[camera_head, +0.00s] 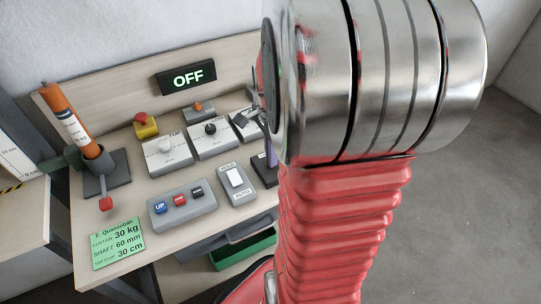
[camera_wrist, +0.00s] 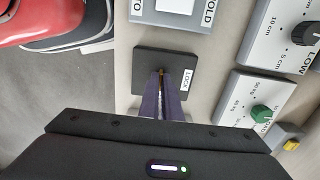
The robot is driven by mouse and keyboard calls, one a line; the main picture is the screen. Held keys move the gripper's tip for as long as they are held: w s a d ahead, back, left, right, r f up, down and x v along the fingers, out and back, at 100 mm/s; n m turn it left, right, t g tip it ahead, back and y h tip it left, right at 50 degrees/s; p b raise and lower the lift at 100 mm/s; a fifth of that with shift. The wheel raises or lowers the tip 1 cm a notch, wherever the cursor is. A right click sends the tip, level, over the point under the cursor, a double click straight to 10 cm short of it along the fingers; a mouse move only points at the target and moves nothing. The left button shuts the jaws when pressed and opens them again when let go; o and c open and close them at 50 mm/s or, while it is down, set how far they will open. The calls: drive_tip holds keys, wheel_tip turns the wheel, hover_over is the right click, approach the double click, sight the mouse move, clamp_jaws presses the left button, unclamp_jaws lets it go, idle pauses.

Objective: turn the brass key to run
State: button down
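The brass key (camera_wrist: 161,73) shows as a thin sliver at the middle of a dark switch plate (camera_wrist: 146,60) in the wrist view. The plate carries a label reading LOCK (camera_wrist: 188,80) on its right side. My gripper (camera_wrist: 160,76) has purple fingers close together, with the key between their tips; most of the key is hidden by them. In the head view the dark switch block (camera_head: 263,174) is partly behind my arm, with a purple finger (camera_head: 271,153) above it. The key itself is hidden there.
A display (camera_head: 188,77) reads OFF. A rocker switch box (camera_head: 236,183), a push-button box (camera_head: 182,205) and dial boxes (camera_head: 211,141) stand close by on the bench. A green knob (camera_wrist: 261,113) lies right of the gripper. An orange cylinder (camera_head: 67,121) stands at the left.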

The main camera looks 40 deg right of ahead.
drive_tip(key=shift+w, duration=0.1)
idle(0.3)
drive_tip(key=c, duration=2)
unclamp_jaws()
drive_tip(key=shift+r, duration=0.15)
wheel_tip(320, 180, up, 14)
drive_tip(key=shift+f, duration=0.25)
